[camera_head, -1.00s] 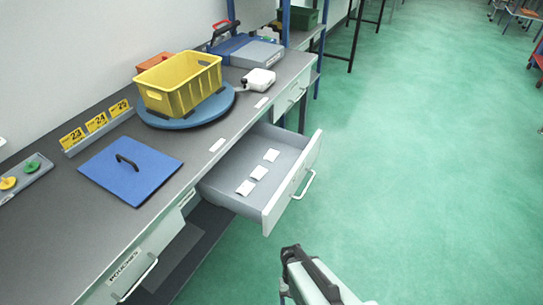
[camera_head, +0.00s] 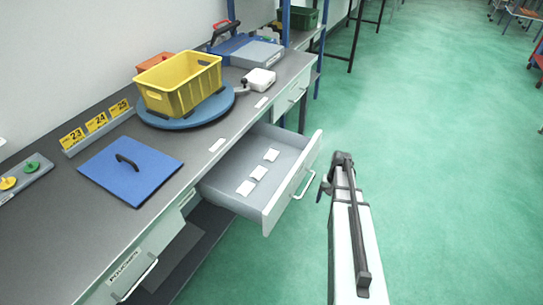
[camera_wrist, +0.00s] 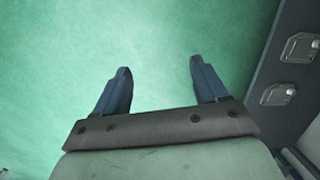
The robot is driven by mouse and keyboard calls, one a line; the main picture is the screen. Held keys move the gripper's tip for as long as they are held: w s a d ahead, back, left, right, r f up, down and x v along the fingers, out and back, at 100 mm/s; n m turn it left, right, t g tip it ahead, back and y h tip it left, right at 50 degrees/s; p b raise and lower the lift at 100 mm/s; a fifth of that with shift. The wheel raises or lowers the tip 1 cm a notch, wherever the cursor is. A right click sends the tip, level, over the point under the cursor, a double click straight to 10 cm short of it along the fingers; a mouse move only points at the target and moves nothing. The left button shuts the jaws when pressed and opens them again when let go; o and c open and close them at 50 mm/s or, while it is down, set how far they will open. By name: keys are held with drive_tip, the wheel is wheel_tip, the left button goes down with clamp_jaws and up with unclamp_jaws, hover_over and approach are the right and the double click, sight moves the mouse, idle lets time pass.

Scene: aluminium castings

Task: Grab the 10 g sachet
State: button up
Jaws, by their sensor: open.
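Three small white sachets lie in a row in the open drawer (camera_head: 222,184): a far one (camera_head: 271,154), a middle one (camera_head: 258,172) and a near one (camera_head: 245,187). Their print is too small to read, so I cannot tell which is the 10 g sachet. My gripper (camera_wrist: 160,66) is open and empty in the wrist view, with its two dark blue fingers apart over green floor. In the head view, my gripper (camera_head: 322,189) is just right of the drawer front, outside the drawer. No sachet shows in the wrist view.
The drawer's white front with its handle (camera_head: 305,186) stands between my gripper and the sachets. The grey bench (camera_head: 50,232) carries a yellow crate (camera_head: 185,92) on a blue disc and a blue lid (camera_head: 125,180).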

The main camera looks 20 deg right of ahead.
drive_tip(key=w+d+r+n+t+h, duration=0.1)
drive_tip(key=w+d+r+t, duration=0.1)
drive_tip(key=w+d+r, duration=0.4)
drive_tip(key=w+d+r+t+h, duration=0.1)
drive_tip(key=w+d+r, duration=0.3)
drive_tip(key=r, duration=0.4)
drive_tip(key=w+r+h, duration=0.1)
drive_tip(key=w+r, duration=0.4)
drive_tip(key=r, duration=0.4)
wheel_tip(320, 180, up, 5)
drive_tip(key=m+g+y, duration=0.1)
drive_tip(key=m+g, duration=0.1)
drive_tip(key=m, duration=0.1)
hover_over(272, 153)
drive_tip(key=shift+w+f, duration=0.1)
drive_tip(key=shift+f, duration=6.5)
drive_tip(key=shift+c, duration=0.4)
